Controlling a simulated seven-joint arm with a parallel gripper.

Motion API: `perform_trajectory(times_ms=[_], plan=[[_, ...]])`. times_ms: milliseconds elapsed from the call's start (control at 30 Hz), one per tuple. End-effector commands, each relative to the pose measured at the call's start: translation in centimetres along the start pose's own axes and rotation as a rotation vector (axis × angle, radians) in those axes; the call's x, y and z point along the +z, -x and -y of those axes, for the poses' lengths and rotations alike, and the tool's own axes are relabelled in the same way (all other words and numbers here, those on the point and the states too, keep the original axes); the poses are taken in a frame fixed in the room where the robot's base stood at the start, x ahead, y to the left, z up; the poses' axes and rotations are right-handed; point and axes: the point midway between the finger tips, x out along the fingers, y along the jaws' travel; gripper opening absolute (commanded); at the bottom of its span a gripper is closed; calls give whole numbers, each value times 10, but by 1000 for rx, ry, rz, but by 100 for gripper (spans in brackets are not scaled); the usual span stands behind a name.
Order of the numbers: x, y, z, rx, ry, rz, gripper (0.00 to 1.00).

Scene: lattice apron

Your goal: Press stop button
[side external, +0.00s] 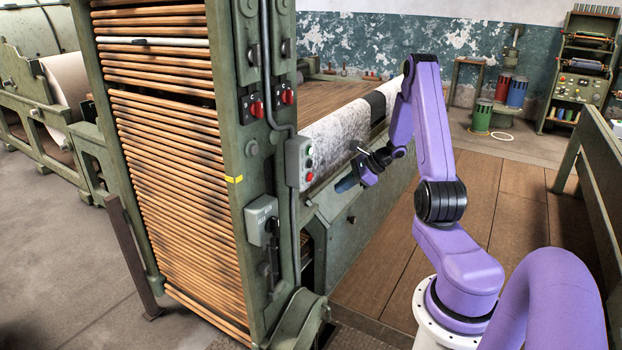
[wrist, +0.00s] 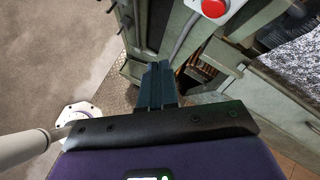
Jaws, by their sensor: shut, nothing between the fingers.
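A grey control box (side external: 299,163) is fixed to the side of the green machine post, with a column of small buttons on its face. The red button (side external: 309,177) is the lowest of them. In the wrist view the red button (wrist: 213,8) shows at the top edge, right of centre, on a pale box face. My gripper (side external: 345,185) is shut and empty, to the right of the box in the side view and apart from it. In the wrist view my gripper (wrist: 157,68) points up the picture, with its tips below and left of the red button.
Two red rotary switches (side external: 257,108) (side external: 288,96) sit higher on the post. A grey lever switch box (side external: 262,220) is below the control box. A speckled cloth roll (side external: 335,135) lies behind my gripper. Wooden floor (side external: 385,265) is open beside the machine.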

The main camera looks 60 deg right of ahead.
Motion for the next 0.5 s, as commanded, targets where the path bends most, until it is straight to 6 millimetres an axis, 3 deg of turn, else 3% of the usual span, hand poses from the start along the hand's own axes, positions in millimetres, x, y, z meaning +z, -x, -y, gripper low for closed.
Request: perform_trajectory(times_ms=[167, 500], plan=[[-18, 7, 7, -45, -66, -9, 0], [-18, 7, 8, -48, -70, -10, 0]])
